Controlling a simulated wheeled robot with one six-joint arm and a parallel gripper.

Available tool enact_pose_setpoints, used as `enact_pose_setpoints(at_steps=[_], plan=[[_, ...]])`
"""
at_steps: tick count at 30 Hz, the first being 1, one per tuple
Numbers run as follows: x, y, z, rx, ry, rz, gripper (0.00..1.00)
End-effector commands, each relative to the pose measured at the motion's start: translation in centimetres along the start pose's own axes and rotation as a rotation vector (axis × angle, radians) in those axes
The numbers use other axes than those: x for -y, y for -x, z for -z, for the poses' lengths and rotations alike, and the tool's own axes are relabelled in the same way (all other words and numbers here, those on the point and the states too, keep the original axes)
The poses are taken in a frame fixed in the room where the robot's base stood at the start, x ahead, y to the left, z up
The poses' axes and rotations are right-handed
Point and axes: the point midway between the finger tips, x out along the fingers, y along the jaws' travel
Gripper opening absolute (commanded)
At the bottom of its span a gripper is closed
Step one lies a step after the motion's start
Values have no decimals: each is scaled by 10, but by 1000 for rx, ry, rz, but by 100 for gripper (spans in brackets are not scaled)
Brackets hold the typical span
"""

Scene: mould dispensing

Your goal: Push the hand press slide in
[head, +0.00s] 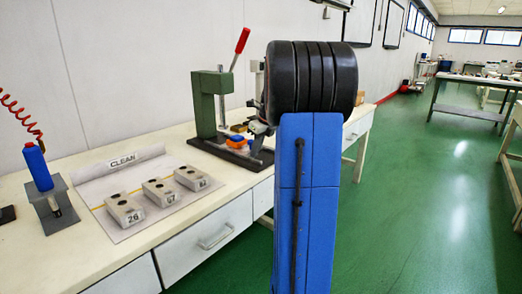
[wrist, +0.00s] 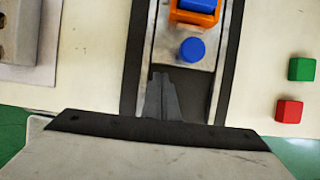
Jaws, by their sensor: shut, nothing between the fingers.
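The hand press (head: 209,100) is green with a red-tipped lever and stands on a dark base on the bench. Its slide is a light grey plate (wrist: 172,46) on a dark track in the wrist view. On it sit an orange holder (wrist: 183,14) with a blue block, and a round blue knob (wrist: 192,49). The orange holder also shows in the head view (head: 237,141), in front of the press column. My gripper (wrist: 162,76) is shut and empty, over the track at the near end of the slide, just below and left of the knob. Contact cannot be told.
A green cube (wrist: 301,69) and a red cube (wrist: 289,111) lie right of the track. Several numbered grey moulds (head: 159,192) stand on a mat marked CLEAN (head: 112,228). A blue bottle (head: 37,167) stands in a holder at left. The bench edge is close to my gripper.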

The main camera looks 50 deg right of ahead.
Motion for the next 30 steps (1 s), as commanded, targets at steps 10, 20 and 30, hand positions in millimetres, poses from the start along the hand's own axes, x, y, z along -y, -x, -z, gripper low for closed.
enact_pose_setpoints(at_steps=[10,20,30], plan=[[0,-3,-10,0,0,1,0],[0,-8,-20,0,2,0,0],[0,-21,-55,1,0,1,0]])
